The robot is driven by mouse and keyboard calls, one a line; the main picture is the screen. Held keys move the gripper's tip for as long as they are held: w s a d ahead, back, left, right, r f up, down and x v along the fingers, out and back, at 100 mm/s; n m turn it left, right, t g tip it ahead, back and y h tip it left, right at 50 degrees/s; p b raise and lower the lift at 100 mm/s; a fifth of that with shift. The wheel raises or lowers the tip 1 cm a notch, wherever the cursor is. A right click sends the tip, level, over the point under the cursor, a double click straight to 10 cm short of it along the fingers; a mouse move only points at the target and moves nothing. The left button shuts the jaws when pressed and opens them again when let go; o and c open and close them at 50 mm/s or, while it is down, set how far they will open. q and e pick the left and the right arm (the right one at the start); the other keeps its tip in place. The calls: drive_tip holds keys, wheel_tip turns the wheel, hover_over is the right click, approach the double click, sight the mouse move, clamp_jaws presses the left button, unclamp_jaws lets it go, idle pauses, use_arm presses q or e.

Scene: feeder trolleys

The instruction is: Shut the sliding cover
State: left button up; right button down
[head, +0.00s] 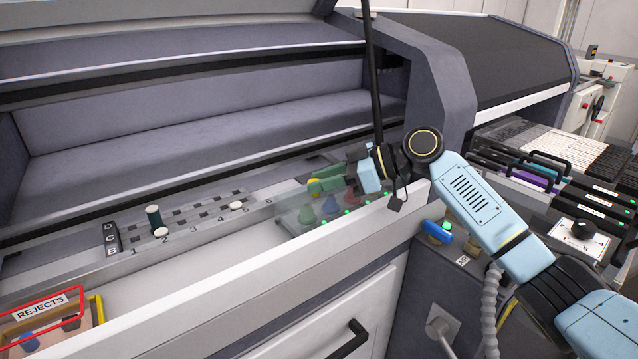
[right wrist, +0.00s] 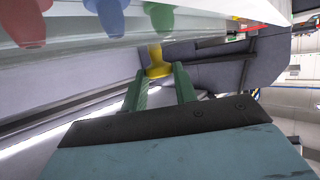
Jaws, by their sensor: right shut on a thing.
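The sliding cover (head: 290,212) looks like a clear panel over the right part of the long tray, above several coloured pegs. Its yellow knob (head: 314,187) sits at the back of this part. My right gripper (head: 322,183) reaches in from the right with its green fingers at the knob. In the right wrist view the yellow knob (right wrist: 158,62) is between the two fingertips, and they are shut on it. The cover's exact edges are hard to see. My left gripper is not in view.
A rejects box (head: 50,315) stands at the front left. A black upright rod (head: 373,80) rises behind my right gripper.

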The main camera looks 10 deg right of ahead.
drive_tip(key=shift+w+d+f, duration=0.1)
drive_tip(key=shift+d, duration=0.05)
drive_tip(key=c, duration=1.1)
unclamp_jaws()
drive_tip(key=shift+w, duration=0.1)
drive_tip(key=shift+d, duration=0.25)
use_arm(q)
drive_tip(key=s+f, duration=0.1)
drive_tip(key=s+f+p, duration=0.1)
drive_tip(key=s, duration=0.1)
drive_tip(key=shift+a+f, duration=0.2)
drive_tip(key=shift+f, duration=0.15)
use_arm(e)
drive_tip(key=v, duration=1.3)
drive_tip(key=shift+s, duration=0.2)
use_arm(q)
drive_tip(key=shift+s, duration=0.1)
use_arm(e)
drive_tip(key=shift+a, duration=0.1)
